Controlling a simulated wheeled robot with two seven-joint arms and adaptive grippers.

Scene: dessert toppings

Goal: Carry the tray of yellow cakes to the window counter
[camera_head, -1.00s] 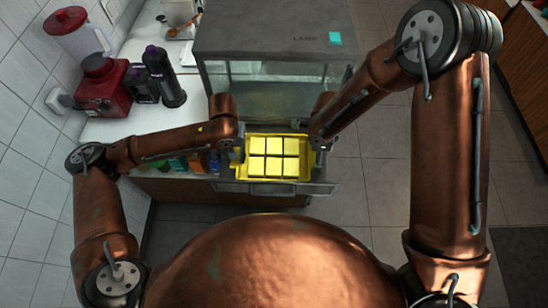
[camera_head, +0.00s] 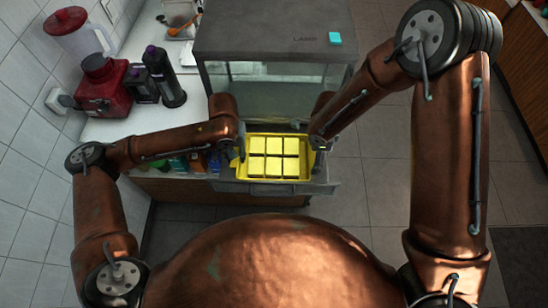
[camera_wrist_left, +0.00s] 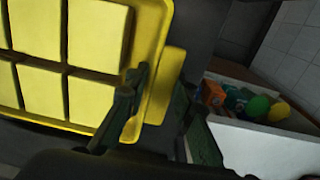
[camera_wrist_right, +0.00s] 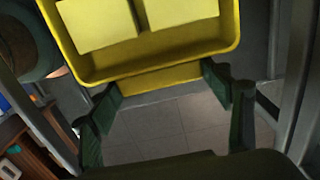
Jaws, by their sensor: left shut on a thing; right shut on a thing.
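A yellow tray (camera_head: 240,172) holds several square yellow cakes (camera_head: 274,158) in two rows. It sits at the front of a grey metal case, over an open drawer-like part. My left gripper (camera_head: 238,150) is shut on the tray's left end; the left wrist view shows its dark fingers (camera_wrist_left: 160,105) at the rim and end tab. My right gripper (camera_head: 318,145) is shut on the right end; the right wrist view shows its fingers (camera_wrist_right: 162,88) either side of the yellow end tab (camera_wrist_right: 160,79). Whether the tray touches the part below is hard to tell.
Tiled floor (camera_head: 375,180) is clear to the right.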

